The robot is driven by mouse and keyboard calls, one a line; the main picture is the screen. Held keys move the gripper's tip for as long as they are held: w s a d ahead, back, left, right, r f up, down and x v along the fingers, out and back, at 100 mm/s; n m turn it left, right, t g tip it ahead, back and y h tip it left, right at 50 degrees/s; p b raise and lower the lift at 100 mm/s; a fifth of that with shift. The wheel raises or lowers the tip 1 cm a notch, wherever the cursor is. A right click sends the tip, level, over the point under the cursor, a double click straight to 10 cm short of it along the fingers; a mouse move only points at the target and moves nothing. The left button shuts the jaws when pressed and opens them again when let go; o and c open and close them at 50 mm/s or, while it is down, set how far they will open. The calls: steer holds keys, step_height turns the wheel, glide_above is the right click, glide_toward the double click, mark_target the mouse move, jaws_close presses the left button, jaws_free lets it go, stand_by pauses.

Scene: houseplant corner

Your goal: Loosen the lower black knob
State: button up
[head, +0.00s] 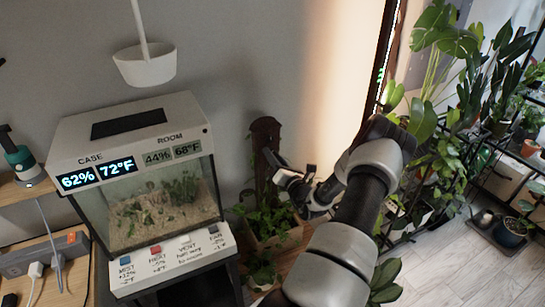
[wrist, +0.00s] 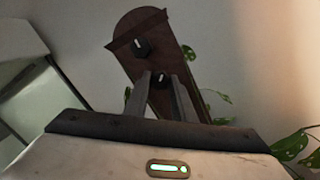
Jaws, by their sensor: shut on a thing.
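A brown wooden post with a rounded top (head: 265,130) stands against the wall, and it also shows tilted in the wrist view (wrist: 165,100). It carries two black knobs with white marks: the upper black knob (wrist: 142,47) and the lower black knob (wrist: 160,78). My gripper (wrist: 159,82) has one finger on each side of the lower knob and is shut on it. The upper knob is free above the fingertips. In the head view my gripper (head: 270,157) reaches the post from the right, and the knobs cannot be made out there.
A glass terrarium case (head: 160,195) with a lit display stands left of the post. A leafy planter (head: 268,225) sits at the post's foot, below my gripper. A white hanging pot (head: 145,66) is at upper left. Large plants (head: 440,120) fill the right side.

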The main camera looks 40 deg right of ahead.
steer(key=n+y+b, duration=0.1)
steer(key=n+b, duration=0.1)
steer(key=n, duration=0.7)
steer(key=shift+b, duration=0.35)
steer(key=shift+n, duration=0.4)
steer(key=o, duration=1)
steer(key=shift+s, duration=0.15)
steer(key=v, duration=1.7)
steer(key=shift+s+r+b, duration=0.1)
steer(key=shift+r+b, duration=0.05)
steer(key=shift+b, duration=0.25)
